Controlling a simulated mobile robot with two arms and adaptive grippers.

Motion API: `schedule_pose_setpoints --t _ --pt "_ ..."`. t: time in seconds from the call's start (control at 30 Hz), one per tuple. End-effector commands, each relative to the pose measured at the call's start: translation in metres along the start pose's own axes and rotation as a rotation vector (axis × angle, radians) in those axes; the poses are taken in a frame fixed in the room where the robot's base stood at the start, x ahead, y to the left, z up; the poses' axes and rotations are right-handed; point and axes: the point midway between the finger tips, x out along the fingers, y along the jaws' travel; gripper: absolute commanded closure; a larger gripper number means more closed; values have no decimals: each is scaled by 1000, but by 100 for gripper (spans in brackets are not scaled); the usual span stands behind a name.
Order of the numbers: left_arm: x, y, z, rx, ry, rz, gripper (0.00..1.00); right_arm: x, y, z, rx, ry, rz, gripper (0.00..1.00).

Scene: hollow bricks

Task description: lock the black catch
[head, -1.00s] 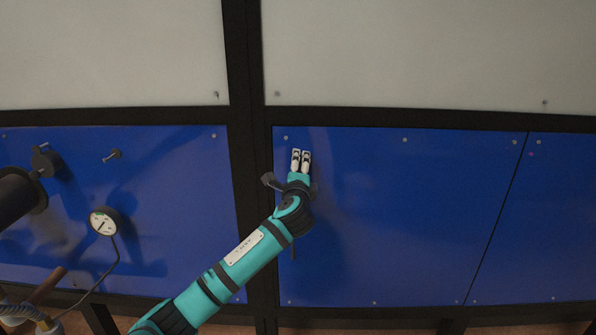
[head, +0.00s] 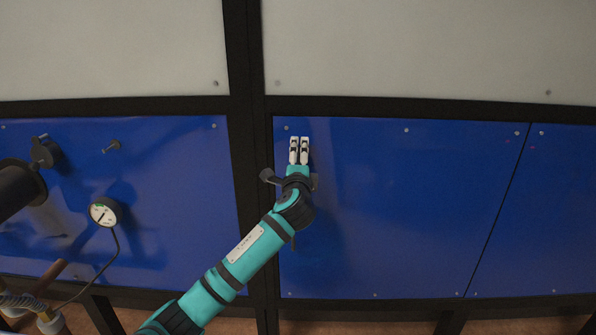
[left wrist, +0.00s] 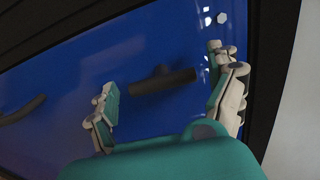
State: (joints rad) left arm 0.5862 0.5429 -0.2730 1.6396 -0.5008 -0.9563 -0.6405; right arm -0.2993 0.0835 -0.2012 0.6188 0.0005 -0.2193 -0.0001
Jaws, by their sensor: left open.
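A short black catch (left wrist: 163,80) is mounted on the blue panel (left wrist: 80,55). In the left wrist view its bar lies across the gap between the fingers of my left gripper (left wrist: 161,68), nearer the right finger. The fingers are spread, and no grip on the catch shows. In the head view my left gripper (head: 299,144) is in front of the upper left corner of the blue panel (head: 400,215). There the gripper and wrist hide the catch. My right gripper is not in view.
A second dark bar (left wrist: 22,110) is on the panel at the left of the wrist view. Black frame bars (head: 250,200) border the panel. A pressure gauge (head: 103,212) and a black cylinder (head: 18,188) stand out at the left. The panel's right part is clear.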

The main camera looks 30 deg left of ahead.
Motion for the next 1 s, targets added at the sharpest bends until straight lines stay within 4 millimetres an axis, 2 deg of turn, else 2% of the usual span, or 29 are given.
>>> schedule_pose_setpoints --t 0.3,0.5,0.7,1.0 --pt "-66 1 -1 -1 3 0 10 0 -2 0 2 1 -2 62" --pt "-98 1 0 0 2 1 10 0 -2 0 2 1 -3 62" --pt "-110 1 0 0 0 1 10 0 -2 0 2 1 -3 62" --pt "-110 0 0 0 0 1 10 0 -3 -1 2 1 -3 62"
